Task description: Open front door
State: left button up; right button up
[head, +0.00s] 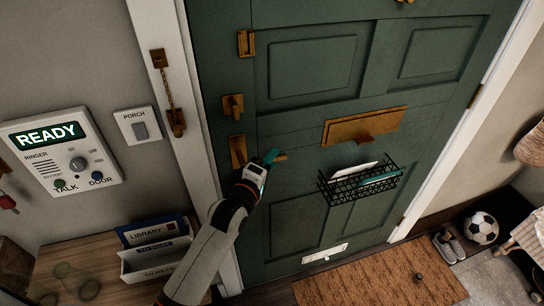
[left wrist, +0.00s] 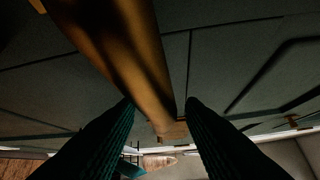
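The green front door (head: 310,85) stands closed in its white frame, with hinges on the right. Its brass lever handle (head: 238,150) is at the left edge, and the lever points right. My left gripper (head: 270,158) is at the lever. In the left wrist view the brass lever (left wrist: 140,60) runs between the two dark fingers (left wrist: 160,115), which are apart with a narrow gap on the right. A brass latch (head: 233,106) and a brass bolt (head: 245,43) sit above the handle. A chain (head: 169,95) hangs on the frame, not across the door. My right gripper is not in view.
A wire basket (head: 357,186) with letters hangs on the door under the brass letter flap (head: 363,127). A doormat (head: 380,278) lies below. An intercom panel (head: 62,152) and a porch switch (head: 138,126) are left. A side table with a letter rack (head: 155,258) stands lower left.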

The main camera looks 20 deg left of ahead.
pick_arm(q)
jog(key=shift+w, duration=0.3)
jog(key=shift+w+d, duration=0.1)
jog(key=shift+w, duration=0.1)
jog(key=c, duration=0.3)
grip_shut()
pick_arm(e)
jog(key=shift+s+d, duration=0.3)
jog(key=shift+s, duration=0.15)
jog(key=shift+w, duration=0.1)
